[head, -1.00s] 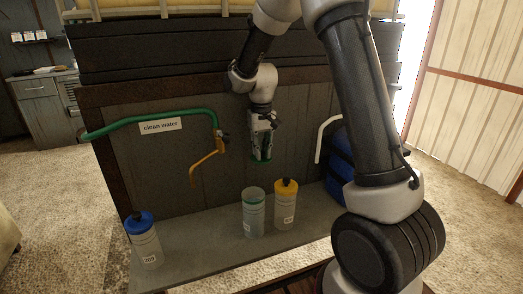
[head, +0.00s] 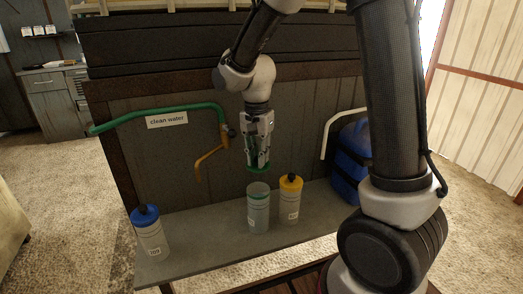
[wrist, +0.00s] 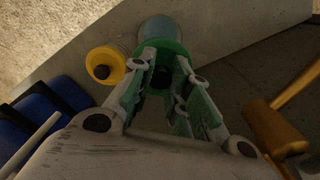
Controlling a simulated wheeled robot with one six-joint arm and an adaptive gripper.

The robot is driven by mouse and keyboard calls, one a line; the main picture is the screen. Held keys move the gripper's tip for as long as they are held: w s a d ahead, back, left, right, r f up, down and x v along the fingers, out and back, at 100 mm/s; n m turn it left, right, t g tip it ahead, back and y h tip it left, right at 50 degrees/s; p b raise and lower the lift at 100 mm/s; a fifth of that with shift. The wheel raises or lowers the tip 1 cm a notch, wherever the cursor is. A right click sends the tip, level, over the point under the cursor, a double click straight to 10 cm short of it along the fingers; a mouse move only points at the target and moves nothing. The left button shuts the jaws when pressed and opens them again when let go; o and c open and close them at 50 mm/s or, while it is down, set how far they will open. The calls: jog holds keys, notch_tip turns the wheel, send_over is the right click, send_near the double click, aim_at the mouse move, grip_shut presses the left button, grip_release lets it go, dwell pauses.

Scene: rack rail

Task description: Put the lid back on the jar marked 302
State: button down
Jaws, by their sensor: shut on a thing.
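My gripper (head: 257,161) is shut on a green lid (head: 258,169), which also shows between the fingers in the wrist view (wrist: 178,55). An uncovered clear jar (head: 258,212) with a green band near its top stands upright on the shelf. The lid is above the jar's mouth in the head view, with a small gap. In the wrist view the jar (wrist: 157,29) shows past the lid, partly hidden by it. The jar's label is too small to read for sure.
A yellow-lidded jar (head: 290,203) stands close to the right of the open jar. A blue-lidded jar (head: 149,232) stands at the shelf's left end. A green pipe (head: 160,113) with an orange spout (head: 207,160) is left of my gripper. A blue container (head: 350,160) is at the right.

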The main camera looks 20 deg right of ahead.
aim_at(257, 169)
jog(key=shift+s+a+r+m, duration=0.1)
jog(key=shift+s+a+m, duration=0.15)
jog(key=shift+s+m, duration=0.3)
jog(key=shift+s+a+m, duration=0.2)
jog(key=shift+s+m, duration=0.25)
jog(key=shift+s, duration=0.05)
jog(key=shift+f, duration=3.15)
jog(key=shift+d+f, duration=0.1)
jog(key=shift+f, duration=0.05)
jog(key=c, duration=1.3)
grip_release()
jog(key=shift+o, duration=0.6)
jog(key=o, duration=0.4)
jog(key=shift+r, duration=3.5)
